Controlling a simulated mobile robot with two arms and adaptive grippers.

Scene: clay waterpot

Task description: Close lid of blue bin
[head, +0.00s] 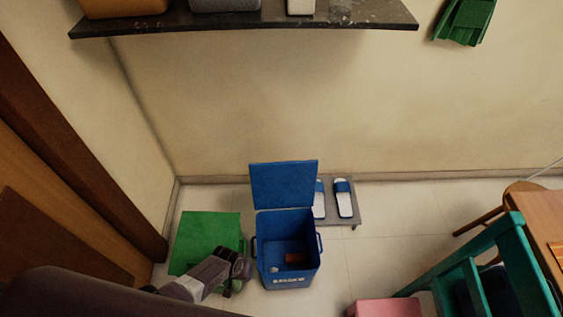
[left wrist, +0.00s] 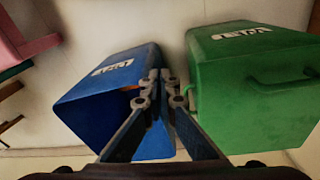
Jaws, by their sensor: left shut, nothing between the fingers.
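The blue bin (head: 290,280) stands on the floor with its lid (head: 284,186) swung up and back, so its inside shows. A small reddish-brown thing (head: 296,259) lies inside. My left gripper (head: 240,272) is shut and empty, just left of the blue bin and over the right edge of the green bin; I cannot tell whether it touches either. In the left wrist view the shut fingers (left wrist: 165,78) are between the blue bin (left wrist: 95,88) and the green bin (left wrist: 250,85). My right gripper is not in view.
The green bin (head: 203,238) is close on the left, its top closed. A low rack with slippers (head: 344,200) is behind the blue bin. A pink box (head: 388,308) and a green stepladder (head: 480,275) are at the right. A dark shelf (head: 240,24) hangs above.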

